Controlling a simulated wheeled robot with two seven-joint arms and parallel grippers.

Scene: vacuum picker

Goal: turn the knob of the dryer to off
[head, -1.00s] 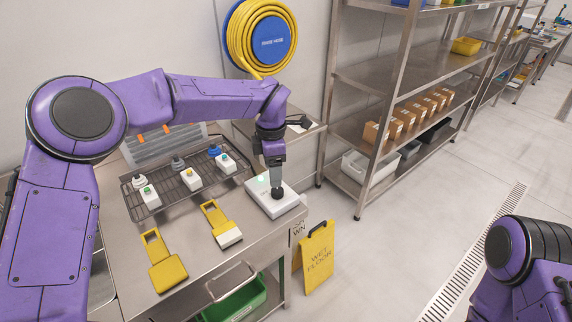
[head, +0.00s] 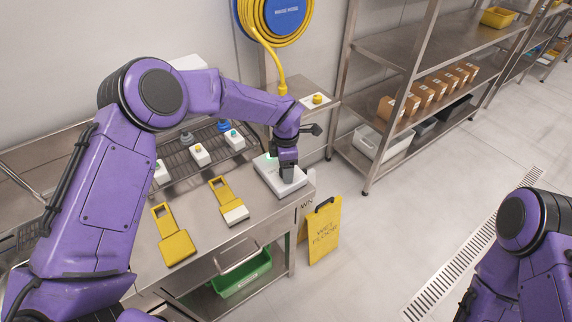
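A flat white box with a small green light, which looks like the dryer (head: 266,171), lies at the right end of the steel bench. My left gripper (head: 287,174) points down over the right part of this box. Its dark wrist and grey fingers cover the place where the black knob is, so the knob's setting is hidden. I cannot tell whether the fingers are closed on the knob. My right arm shows at the lower right, but its gripper is out of view.
Two yellow-handled tools (head: 175,247) (head: 229,202) lie on the bench front. A wire rack (head: 180,160) holds small white button boxes. A side shelf carries a box with a yellow button (head: 317,98). A yellow wet-floor sign (head: 322,232) stands right of the bench. Steel shelving (head: 385,62) is behind.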

